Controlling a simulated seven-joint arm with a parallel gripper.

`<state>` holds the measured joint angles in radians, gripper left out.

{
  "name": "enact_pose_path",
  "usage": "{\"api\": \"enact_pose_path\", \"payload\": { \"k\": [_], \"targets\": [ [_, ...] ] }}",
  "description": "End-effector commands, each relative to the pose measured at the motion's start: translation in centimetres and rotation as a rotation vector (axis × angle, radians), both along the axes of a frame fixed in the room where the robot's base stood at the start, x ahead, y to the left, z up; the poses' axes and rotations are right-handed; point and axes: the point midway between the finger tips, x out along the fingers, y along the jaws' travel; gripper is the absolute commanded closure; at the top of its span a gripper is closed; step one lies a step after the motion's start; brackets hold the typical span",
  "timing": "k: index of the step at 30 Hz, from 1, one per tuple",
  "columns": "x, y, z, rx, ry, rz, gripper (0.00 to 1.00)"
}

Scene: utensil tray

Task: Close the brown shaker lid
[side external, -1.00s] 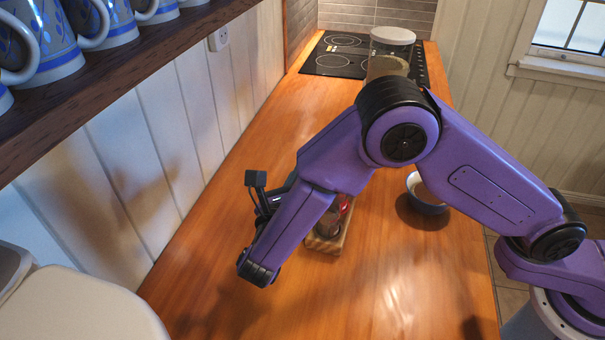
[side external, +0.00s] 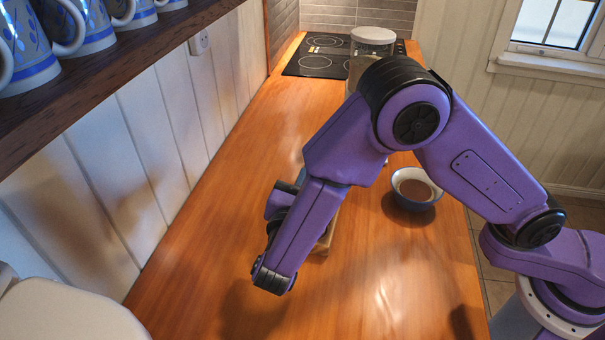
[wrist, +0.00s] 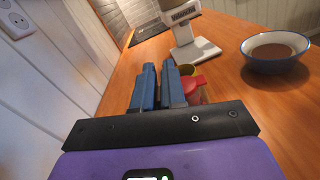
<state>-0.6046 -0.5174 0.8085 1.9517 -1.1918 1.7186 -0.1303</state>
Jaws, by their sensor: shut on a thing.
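In the wrist view my gripper (wrist: 158,88) shows two blue fingers close together, with a narrow gap between them. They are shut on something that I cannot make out. A brown-olive round piece (wrist: 187,70), perhaps the brown shaker lid, shows just behind the right finger. A red piece (wrist: 193,84), perhaps another shaker's lid, is right beside that finger; its lower part is hidden by my gripper. In the side view my arm hides the fingers and the shakers. Only an edge of the wooden holder (side external: 325,241) shows beside my forearm.
A blue-rimmed bowl (side external: 413,189) with brown contents stands to the right; it also shows in the wrist view (wrist: 275,66). The wall (side external: 140,160) runs along the left. The near counter is clear.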

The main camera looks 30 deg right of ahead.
Motion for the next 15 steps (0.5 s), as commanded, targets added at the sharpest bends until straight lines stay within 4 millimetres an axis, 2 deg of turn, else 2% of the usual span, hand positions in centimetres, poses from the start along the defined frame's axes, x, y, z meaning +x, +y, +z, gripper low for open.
{"api": "enact_pose_path", "payload": {
  "k": [15],
  "targets": [
    [-1.8, -1.6, -1.1, 0.315, -0.361, -0.001, 1.0]
  ]
}}
